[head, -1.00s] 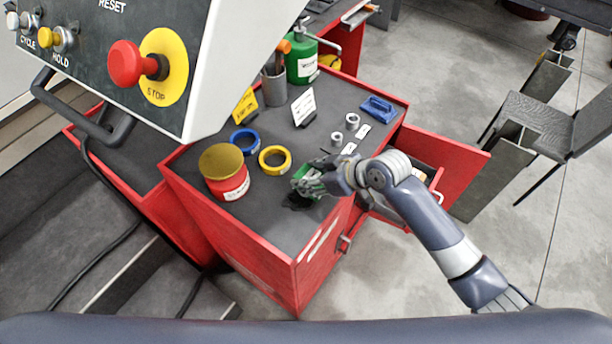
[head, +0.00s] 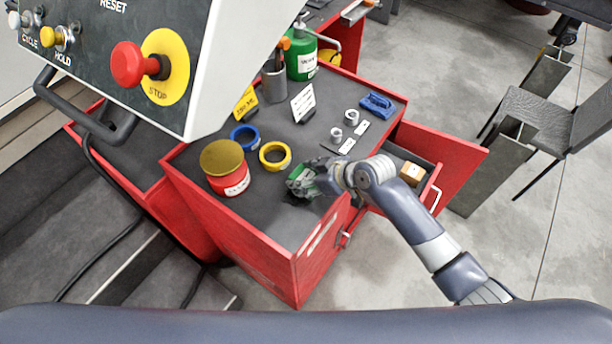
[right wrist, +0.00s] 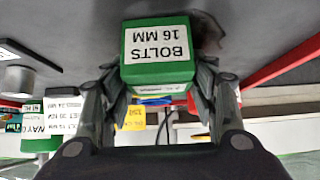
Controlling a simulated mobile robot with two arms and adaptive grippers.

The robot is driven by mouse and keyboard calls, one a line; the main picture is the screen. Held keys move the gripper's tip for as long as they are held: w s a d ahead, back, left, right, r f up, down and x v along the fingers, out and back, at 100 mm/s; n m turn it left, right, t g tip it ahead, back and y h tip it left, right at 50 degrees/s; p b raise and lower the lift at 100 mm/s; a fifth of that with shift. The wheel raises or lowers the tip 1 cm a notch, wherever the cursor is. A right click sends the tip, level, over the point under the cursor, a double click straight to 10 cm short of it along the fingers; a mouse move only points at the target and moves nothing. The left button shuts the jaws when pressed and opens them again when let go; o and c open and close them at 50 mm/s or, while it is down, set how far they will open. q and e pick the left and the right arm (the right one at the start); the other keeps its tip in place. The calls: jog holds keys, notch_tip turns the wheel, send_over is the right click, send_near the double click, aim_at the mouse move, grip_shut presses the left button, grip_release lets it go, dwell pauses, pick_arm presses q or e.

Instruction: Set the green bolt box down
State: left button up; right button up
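The green bolt box (head: 299,173) is over the dark top of the red cabinet (head: 285,225), close to its front right edge. In the right wrist view the box (right wrist: 160,45) shows a white label reading "BOLTS 16 MM". My right gripper (head: 303,183) has its fingers on both sides of the box and appears closed on it. A dark shadow lies just under the box; I cannot tell whether it touches the top. My left gripper is not in view.
Metal nuts (head: 351,117) and a blue item (head: 377,105) are behind. An open drawer (head: 430,180) holds a cardboard box (head: 411,173).

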dwell(0.3)
jog(key=shift+r, duration=0.25)
jog(key=b+v, duration=0.1)
jog(key=v, duration=1.1)
jog(key=shift+f, duration=0.1)
jog(key=shift+s, duration=0.15)
